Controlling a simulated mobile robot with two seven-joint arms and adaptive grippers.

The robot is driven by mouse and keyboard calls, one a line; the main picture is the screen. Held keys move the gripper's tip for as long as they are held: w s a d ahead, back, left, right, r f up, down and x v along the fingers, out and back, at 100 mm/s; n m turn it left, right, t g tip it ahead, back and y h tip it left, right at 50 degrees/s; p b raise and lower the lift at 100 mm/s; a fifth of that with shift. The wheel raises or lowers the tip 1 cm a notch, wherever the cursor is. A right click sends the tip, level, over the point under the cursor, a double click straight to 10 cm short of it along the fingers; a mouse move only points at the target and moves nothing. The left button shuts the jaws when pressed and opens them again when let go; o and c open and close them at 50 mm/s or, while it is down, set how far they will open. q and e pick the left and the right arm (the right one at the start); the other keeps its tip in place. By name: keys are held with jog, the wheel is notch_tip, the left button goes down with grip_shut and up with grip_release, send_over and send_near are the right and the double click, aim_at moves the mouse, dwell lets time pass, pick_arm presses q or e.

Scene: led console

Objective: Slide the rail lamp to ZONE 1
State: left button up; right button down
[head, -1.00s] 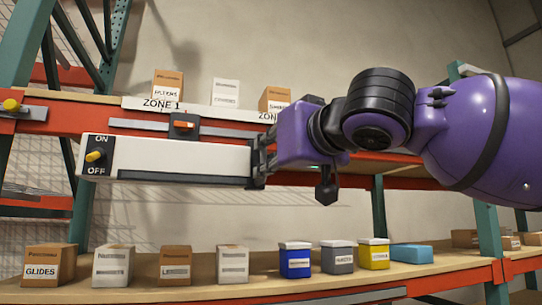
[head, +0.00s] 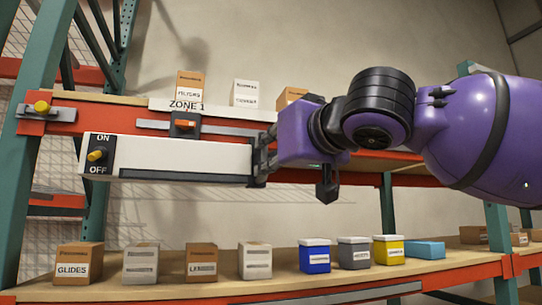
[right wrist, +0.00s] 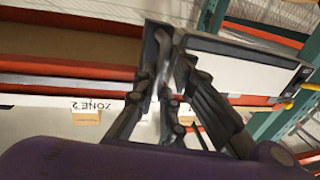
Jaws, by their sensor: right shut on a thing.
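The rail lamp (head: 190,155) is a long white bar with a dark strip along its lower edge and a yellow ON/OFF switch (head: 97,155) at its left end. A dark carriage with an orange tab (head: 185,123) shows just above the lamp on the grey rail (head: 235,131). The ZONE 1 label (head: 187,106) is almost straight above that carriage. My right gripper (head: 259,164) is shut on the lamp's right end. The right wrist view shows the gripper (right wrist: 165,85) at the end of the white lamp (right wrist: 245,72). My left gripper is not in view.
The upper shelf has an orange beam (head: 70,128) and a yellow knob (head: 41,107) at its left post. Small boxes (head: 190,86) stand behind the label. The lower shelf holds several boxes and tubs (head: 314,256). A ZONE 2 label (right wrist: 92,105) shows in the right wrist view.

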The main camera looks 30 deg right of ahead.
jog(key=c, duration=1.9)
grip_release()
jog(key=shift+a, duration=0.25)
jog(key=shift+o, duration=0.4)
jog(key=shift+a, duration=0.1)
jog(key=s, duration=1.2)
jog(key=shift+a, duration=0.2)
